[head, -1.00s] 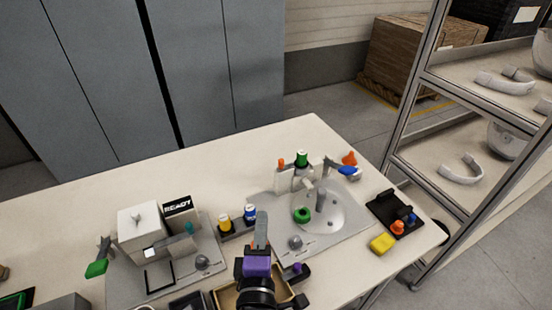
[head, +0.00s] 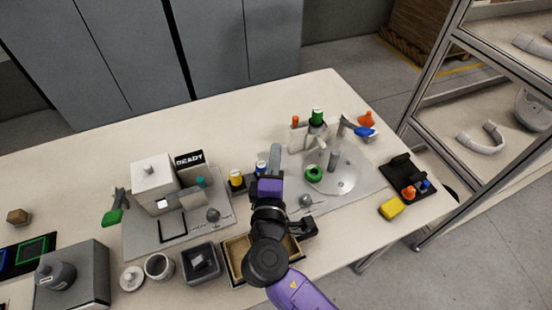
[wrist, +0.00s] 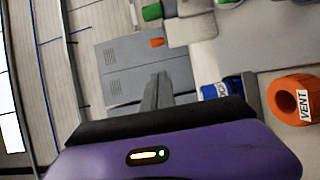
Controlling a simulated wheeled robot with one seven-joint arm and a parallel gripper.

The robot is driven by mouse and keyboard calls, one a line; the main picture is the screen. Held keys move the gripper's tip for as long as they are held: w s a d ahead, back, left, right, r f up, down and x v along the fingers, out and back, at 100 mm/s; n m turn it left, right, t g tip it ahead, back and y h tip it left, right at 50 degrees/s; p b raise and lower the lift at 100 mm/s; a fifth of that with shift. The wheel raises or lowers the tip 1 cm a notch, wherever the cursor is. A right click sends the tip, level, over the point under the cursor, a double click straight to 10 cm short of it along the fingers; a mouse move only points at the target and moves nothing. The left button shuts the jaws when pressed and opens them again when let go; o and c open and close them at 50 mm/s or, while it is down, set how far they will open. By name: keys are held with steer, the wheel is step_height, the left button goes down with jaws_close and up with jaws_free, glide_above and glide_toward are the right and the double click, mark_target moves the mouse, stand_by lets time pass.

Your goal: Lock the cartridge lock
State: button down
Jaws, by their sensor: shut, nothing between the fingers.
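My gripper (head: 273,155) is shut and empty, held over the middle of the table. In the wrist view its narrow grey fingers (wrist: 158,92) are together and point away from the camera, touching nothing that I can make out. A blue labelled cylinder (wrist: 215,91) is right of the fingers there; it also shows beside the gripper in the head view (head: 260,167). A yellow cylinder (head: 236,178) stands left of it. I cannot tell which part is the cartridge lock. Candidates are a blue-ended lever (head: 365,132) at right and a green-ended lever (head: 112,217) at left.
A white block station (head: 152,180) with a READY sign (head: 189,159) stands left. An orange VENT ring (wrist: 291,98) is close in the wrist view.

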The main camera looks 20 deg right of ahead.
steer(key=w+d+p, duration=0.1)
steer(key=w+d, duration=0.5)
steer(key=shift+d+p, duration=0.15)
steer(key=shift+p, duration=0.2)
